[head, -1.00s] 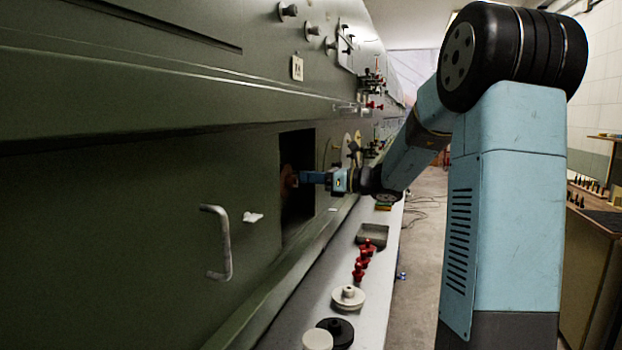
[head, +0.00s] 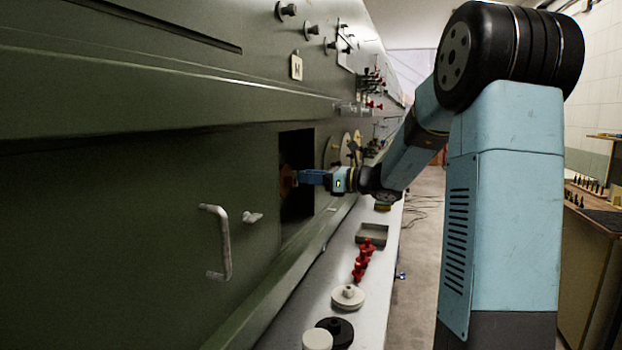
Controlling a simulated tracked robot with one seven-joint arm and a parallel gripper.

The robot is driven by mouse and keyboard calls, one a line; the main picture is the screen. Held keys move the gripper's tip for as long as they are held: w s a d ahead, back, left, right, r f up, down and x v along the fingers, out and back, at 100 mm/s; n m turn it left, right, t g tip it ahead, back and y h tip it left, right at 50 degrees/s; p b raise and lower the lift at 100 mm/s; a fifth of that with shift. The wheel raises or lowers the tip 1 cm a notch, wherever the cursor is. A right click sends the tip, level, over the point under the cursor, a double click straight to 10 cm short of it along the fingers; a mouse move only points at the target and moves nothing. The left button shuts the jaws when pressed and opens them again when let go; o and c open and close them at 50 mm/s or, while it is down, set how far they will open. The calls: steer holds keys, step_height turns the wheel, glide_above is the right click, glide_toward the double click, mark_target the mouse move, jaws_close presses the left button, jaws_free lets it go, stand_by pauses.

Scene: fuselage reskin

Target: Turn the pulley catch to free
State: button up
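My gripper (head: 298,178) reaches left from my blue arm into a dark rectangular opening (head: 297,215) in the green fuselage wall. Its tip is at a small brownish round part (head: 287,180) inside the opening, perhaps the pulley or its catch. They look close or touching, but I cannot tell which. The fingers are too small and dark to show whether they are open or shut. The catch itself cannot be made out clearly.
A grey handle (head: 224,242) and a small pale latch (head: 252,218) stick out of the wall left of the opening. Below, a ledge holds a grey tray (head: 371,235), red knobbed parts (head: 362,262), a white disc (head: 347,296) and a black disc (head: 338,330).

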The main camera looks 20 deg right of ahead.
steer(key=v, duration=1.3)
steer(key=shift+s+d, duration=0.25)
steer(key=shift+d, duration=0.05)
steer(key=s+a+f+n+g+h, duration=0.3)
steer(key=s+a+n+g, duration=0.15)
steer(key=s+a, duration=0.2)
steer(key=s+a+f+n+g+h, duration=0.2)
steer(key=s+a+n+g, duration=0.1)
steer(key=s+a+n, duration=0.4)
steer(key=s+d+f+n+t+h, duration=0.2)
steer(key=s+f+n+h, duration=0.1)
steer(key=s+n+h, duration=0.6)
steer(key=s+n, duration=0.4)
steer(key=s, duration=0.2)
steer(key=shift+h, duration=0.3)
